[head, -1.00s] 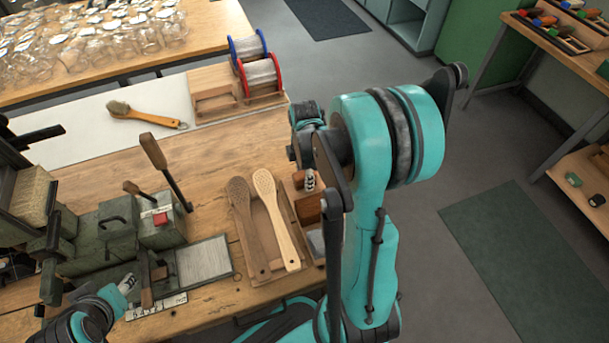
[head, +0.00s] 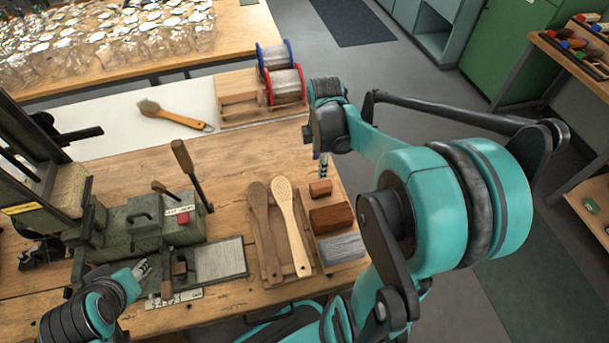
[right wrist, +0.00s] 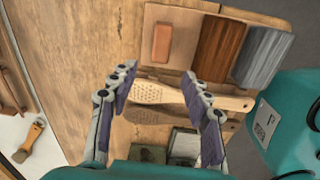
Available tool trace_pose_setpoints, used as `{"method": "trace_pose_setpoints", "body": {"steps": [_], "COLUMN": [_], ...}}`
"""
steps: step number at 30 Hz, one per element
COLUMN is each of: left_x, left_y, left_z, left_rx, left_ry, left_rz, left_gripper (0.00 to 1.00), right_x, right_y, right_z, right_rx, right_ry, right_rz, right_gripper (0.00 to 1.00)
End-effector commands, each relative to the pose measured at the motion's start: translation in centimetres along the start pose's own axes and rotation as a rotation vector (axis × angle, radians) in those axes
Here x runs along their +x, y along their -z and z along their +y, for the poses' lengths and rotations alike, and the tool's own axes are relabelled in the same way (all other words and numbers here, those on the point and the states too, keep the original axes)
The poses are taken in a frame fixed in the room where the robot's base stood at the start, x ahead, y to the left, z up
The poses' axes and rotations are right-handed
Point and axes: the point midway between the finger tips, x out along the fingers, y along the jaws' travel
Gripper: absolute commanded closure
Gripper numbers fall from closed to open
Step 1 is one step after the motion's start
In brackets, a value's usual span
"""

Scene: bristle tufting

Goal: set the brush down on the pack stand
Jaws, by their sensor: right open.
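A finished brush (head: 172,115) with an orange-brown handle and pale bristles lies on a white board (head: 110,126) at the back of the bench. I cannot tell whether this board is the pack stand. The brush also shows at the lower left of the right wrist view (right wrist: 33,138). My right gripper (head: 323,166) is open and empty, apart from the brush. In the right wrist view its fingers (right wrist: 162,90) frame a pale drilled brush body (right wrist: 158,94) beneath. My left gripper (head: 141,268) is beside the green machine, its jaws too small to judge.
Two drilled brush bodies (head: 290,215) lie in a wooden tray. Orange, brown and grey blocks (head: 331,217) sit to its right. A wooden rack (head: 240,103) holds red and blue spools. The green machine (head: 140,225) with upright levers stands left. Bare wood lies between.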

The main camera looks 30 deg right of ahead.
Motion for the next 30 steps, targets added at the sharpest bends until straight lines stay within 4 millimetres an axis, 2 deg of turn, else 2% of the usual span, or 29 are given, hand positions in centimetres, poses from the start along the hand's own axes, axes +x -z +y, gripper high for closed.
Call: {"method": "trace_pose_setpoints", "body": {"steps": [5, 9, 15, 21, 30], "left_x": [0.0, 0.0, 0.0, 0.0, 0.0], "left_y": [0.0, 0.0, 0.0, 0.0, 0.0], "left_z": [0.0, 0.0, 0.0, 0.0, 0.0], "left_rx": [0.0, 0.0, 0.0, 0.0, 0.0], "left_ry": [0.0, 0.0, 0.0, 0.0, 0.0], "left_rz": [0.0, 0.0, 0.0, 0.0, 0.0], "left_gripper": [0.6, 0.6, 0.6, 0.6, 0.6], "right_x": [-3.0, -4.9, -5.9, -6.1, -6.1], "right_y": [4.4, 8.0, 11.1, 12.2, 12.2], "right_z": [-3.2, -6.4, -9.9, -11.2, -11.2], "right_rx": [0.309, 0.631, 0.986, 1.137, 1.15], "right_ry": [-0.154, -0.277, -0.338, -0.331, -0.329], "right_rz": [0.049, 0.18, 0.405, 0.516, 0.524], "right_gripper": [0.51, 0.51, 0.51, 0.51, 0.51]}}
